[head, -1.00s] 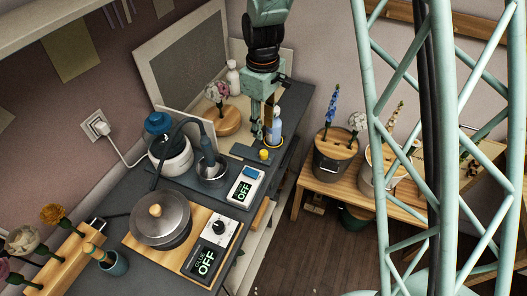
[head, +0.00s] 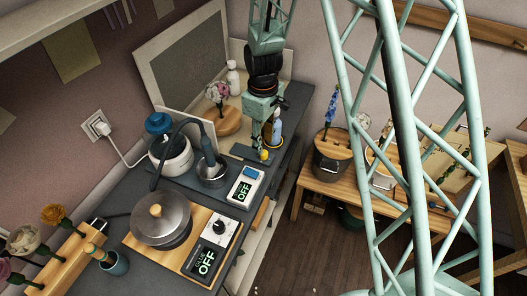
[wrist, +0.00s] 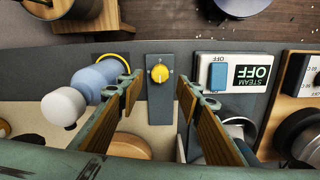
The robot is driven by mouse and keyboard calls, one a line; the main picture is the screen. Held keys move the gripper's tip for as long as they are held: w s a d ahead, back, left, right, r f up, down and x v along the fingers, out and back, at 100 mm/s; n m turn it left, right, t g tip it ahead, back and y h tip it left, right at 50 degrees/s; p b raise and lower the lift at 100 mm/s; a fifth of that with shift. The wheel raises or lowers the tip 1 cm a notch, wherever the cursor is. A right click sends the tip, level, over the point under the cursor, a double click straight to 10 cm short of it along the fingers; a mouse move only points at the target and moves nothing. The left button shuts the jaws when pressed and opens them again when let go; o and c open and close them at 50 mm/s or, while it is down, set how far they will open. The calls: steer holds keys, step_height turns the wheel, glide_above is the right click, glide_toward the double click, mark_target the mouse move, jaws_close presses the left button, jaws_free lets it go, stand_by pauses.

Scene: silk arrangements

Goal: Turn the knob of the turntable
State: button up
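The yellow knob (head: 264,155) sits on a dark narrow plate at the right edge of the workbench. In the wrist view the knob (wrist: 160,74) faces me, with the plate running below it. The turntable appears to be the round wooden disc (head: 230,125) holding a pale pink flower, behind the knob. My gripper (wrist: 159,84) is open and points down, with one finger on each side of the knob plate. In the head view my gripper (head: 262,147) hangs just above the knob. I cannot tell whether either finger touches the knob.
A blue bottle with a white top (wrist: 92,82) stands close to the left finger. A steamer control reading OFF (wrist: 237,72) and a metal cup (head: 212,171) are close on the right side in the wrist view. A pot (head: 160,218) sits farther along the bench.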

mark_target(264, 155)
steer(key=shift+f, duration=3)
steer(key=c, duration=0.9)
steer(key=shift+m, duration=0.3)
